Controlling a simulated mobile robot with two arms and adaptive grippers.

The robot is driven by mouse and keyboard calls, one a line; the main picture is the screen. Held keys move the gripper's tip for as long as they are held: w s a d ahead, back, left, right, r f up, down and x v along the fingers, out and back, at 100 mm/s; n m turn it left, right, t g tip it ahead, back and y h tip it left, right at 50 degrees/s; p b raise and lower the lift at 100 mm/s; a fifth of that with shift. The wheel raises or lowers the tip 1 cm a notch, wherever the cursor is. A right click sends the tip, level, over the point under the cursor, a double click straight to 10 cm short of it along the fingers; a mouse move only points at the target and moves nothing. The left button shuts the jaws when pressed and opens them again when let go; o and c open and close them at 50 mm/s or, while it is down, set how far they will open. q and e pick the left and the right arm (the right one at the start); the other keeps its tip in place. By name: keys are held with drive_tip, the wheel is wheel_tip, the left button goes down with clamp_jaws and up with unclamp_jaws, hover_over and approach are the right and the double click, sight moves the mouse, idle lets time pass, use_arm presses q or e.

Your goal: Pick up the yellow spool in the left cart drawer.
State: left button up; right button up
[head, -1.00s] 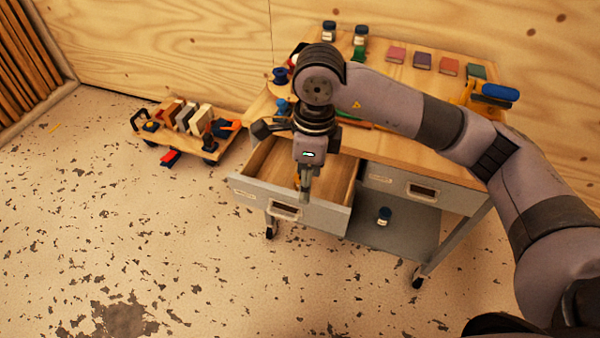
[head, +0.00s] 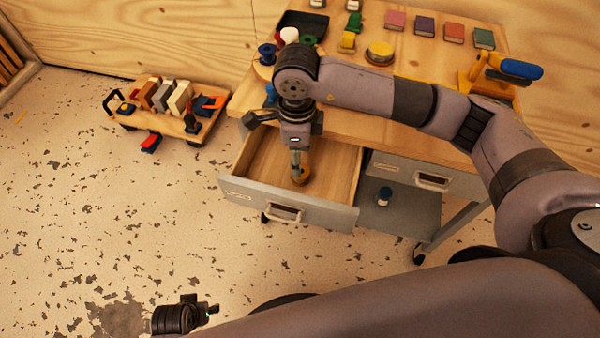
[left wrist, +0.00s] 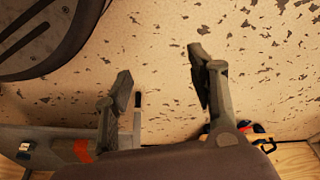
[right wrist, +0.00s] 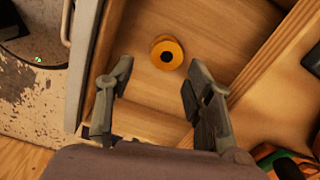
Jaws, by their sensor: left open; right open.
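The yellow spool (right wrist: 167,53) stands on the wooden floor of the open left cart drawer (head: 336,205). In the head view the spool (head: 304,170) is partly hidden by my right gripper (head: 296,178), which points down into the drawer. In the right wrist view my right gripper (right wrist: 161,66) is open and empty. The spool lies beyond its fingertips, roughly between them, and I see no contact. My left gripper (head: 213,310) is low at the bottom left, over the floor. It is open and empty in the left wrist view (left wrist: 160,65).
The cart top (head: 410,75) holds another yellow spool (head: 380,53), a blue spool (head: 267,54), a black tray (head: 302,26) and several small books. A closed right drawer (head: 410,173) sits beside the open one.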

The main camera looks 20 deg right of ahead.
wheel_tip(320, 180, down, 3)
drive_tip(key=shift+r, duration=0.1)
drive_tip(key=f, duration=0.4)
drive_tip(key=shift+w+d+f+b, duration=0.1)
drive_tip(key=shift+d+f+b, duration=0.2)
drive_tip(key=shift+f+b, duration=0.1)
drive_tip(key=shift+f, duration=0.3)
use_arm(q)
drive_tip(key=r, duration=0.1)
drive_tip(key=w+r, duration=0.1)
drive_tip(key=r, duration=0.1)
use_arm(e)
drive_tip(key=shift+c, duration=0.4)
drive_tip(key=c, duration=0.8)
